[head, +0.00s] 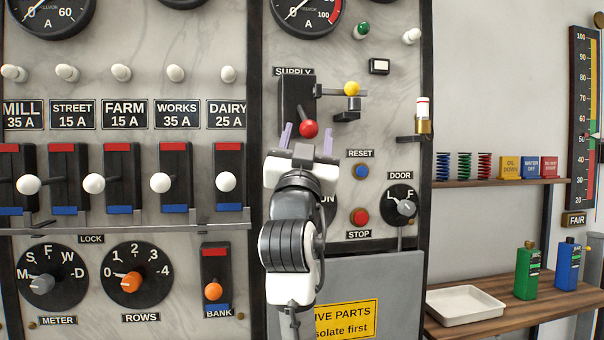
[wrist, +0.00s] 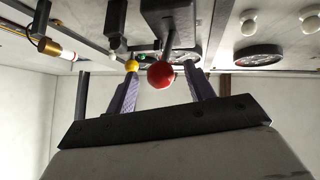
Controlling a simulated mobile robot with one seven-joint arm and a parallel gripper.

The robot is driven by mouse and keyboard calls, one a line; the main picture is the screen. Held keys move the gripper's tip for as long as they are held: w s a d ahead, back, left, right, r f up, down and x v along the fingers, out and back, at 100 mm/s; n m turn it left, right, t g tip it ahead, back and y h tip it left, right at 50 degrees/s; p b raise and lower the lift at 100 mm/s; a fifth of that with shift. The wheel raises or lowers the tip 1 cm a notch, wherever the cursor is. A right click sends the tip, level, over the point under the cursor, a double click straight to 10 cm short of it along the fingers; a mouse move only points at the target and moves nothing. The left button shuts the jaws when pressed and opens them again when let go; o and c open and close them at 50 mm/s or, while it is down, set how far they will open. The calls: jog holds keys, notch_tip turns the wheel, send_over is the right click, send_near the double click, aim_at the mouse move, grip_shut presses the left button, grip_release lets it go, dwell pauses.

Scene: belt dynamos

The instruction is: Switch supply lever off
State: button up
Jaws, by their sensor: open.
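The supply lever's red ball knob (head: 308,129) sticks out from a black housing (head: 291,97) under the SUPPLY label. My gripper (head: 307,136) is open just below and in front of the housing, its purple fingers apart at the knob's left and right. In the wrist view the red knob (wrist: 161,74) shows between the two fingers (wrist: 160,88), with a visible gap on each side. I cannot tell how deep the knob sits between them. My arm hides the lower end of the lever's housing and part of the label below it.
A yellow knob (head: 352,88) on a metal bracket stands close to the right of the housing. Blue reset (head: 361,172) and red stop (head: 360,217) buttons lie lower right. A row of white-knobbed switches (head: 161,183) is at left. A grey door (head: 395,290) is below.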

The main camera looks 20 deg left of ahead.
jog(key=b+v, duration=0.2)
jog(key=v, duration=0.9)
jog(key=shift+s+f+b, duration=0.25)
jog(key=shift+b, duration=0.15)
